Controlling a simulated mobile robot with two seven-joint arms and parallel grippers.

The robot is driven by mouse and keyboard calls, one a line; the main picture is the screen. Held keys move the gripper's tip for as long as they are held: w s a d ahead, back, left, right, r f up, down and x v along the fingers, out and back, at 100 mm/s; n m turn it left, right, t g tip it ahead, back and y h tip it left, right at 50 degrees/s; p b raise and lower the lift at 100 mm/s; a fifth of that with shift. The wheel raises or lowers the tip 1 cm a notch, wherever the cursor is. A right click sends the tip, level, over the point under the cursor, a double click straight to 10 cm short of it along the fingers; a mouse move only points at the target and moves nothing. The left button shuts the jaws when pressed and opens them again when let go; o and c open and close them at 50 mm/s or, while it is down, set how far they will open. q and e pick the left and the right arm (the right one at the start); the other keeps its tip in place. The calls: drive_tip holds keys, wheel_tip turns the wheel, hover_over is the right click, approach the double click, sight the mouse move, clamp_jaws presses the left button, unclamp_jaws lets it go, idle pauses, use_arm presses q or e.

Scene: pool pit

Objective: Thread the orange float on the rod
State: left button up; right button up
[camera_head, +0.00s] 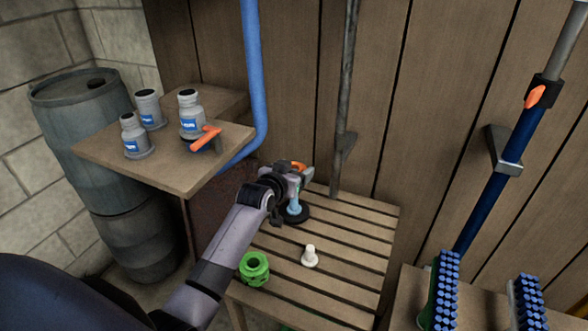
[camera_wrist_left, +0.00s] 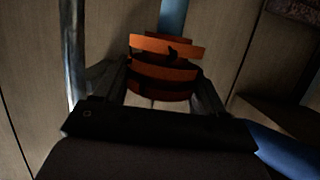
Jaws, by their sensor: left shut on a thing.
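My left gripper (camera_head: 300,173) is shut on the orange float (camera_head: 299,166), over the back left of the slatted bench. In the left wrist view the ribbed orange float (camera_wrist_left: 165,70) sits between the two fingers. The light blue rod (camera_head: 294,206) stands upright on a round black base (camera_head: 296,215), directly below the gripper. In the left wrist view the rod (camera_wrist_left: 173,14) meets the top edge of the float. The gripper hides the rod's upper end, so I cannot tell whether it passes through the float. My right gripper is not in view.
A green ring-shaped piece (camera_head: 254,269) and a white peg-like piece (camera_head: 310,256) stand on the slatted bench (camera_head: 345,258). Grey bottles (camera_head: 191,115) stand on a shelf (camera_head: 175,178) at left. A blue pipe (camera_head: 254,70) and metal pole (camera_head: 345,90) rise close behind the arm.

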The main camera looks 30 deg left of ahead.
use_arm(q)
drive_tip(key=shift+f, duration=0.45)
drive_tip(key=shift+f+b, duration=0.2)
drive_tip(key=shift+b, duration=0.15)
drive_tip(key=shift+f+b, duration=1.4)
drive_tip(key=shift+f, duration=0.8)
drive_tip(key=shift+f, duration=0.1)
drive_tip(key=shift+f+b, duration=0.9)
drive_tip(key=shift+f, duration=0.5)
drive_tip(key=o, duration=1.1)
